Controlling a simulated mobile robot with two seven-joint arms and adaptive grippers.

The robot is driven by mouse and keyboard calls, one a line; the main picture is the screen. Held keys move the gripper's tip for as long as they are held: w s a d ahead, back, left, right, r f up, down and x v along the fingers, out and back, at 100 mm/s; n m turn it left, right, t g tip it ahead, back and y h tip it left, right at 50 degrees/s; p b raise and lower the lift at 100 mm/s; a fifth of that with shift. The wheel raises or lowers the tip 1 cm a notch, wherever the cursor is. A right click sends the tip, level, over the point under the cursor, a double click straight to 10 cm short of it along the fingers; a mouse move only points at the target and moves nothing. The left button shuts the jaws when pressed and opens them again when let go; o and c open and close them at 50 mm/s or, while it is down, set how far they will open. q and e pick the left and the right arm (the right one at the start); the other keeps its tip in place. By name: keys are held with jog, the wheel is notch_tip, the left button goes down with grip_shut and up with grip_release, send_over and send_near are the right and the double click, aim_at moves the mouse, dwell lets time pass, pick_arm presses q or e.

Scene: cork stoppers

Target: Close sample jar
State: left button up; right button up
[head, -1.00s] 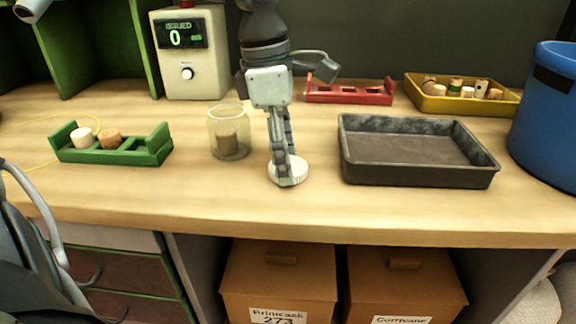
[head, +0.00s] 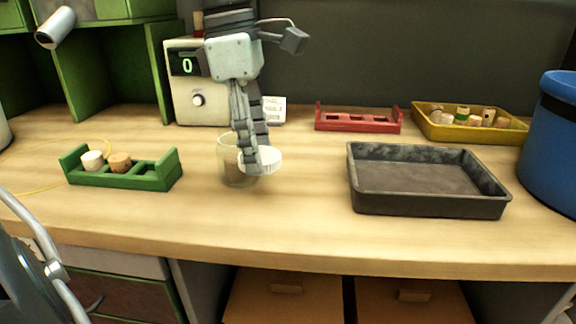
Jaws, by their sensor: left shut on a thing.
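The sample jar (head: 229,171) is clear and stands upright on the wooden worktop, left of centre, with a brown cork stopper (head: 238,173) inside. My left gripper (head: 256,162) points down and is shut on a white round lid (head: 263,160). The lid overlaps the right side of the jar in the picture and hides part of its rim. I cannot tell whether lid and jar touch. My right gripper is not in view.
A green rack (head: 150,182) with two stoppers stands left of the jar. A dark empty tray (head: 428,204) lies to the right. A blue bin (head: 557,150) is far right.

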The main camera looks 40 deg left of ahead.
pick_arm(q)
jog(key=s+a+r, duration=0.3)
jog(key=s+a, duration=0.1)
jog(key=shift+a+r+b, duration=0.3)
jog(key=shift+r, duration=0.05)
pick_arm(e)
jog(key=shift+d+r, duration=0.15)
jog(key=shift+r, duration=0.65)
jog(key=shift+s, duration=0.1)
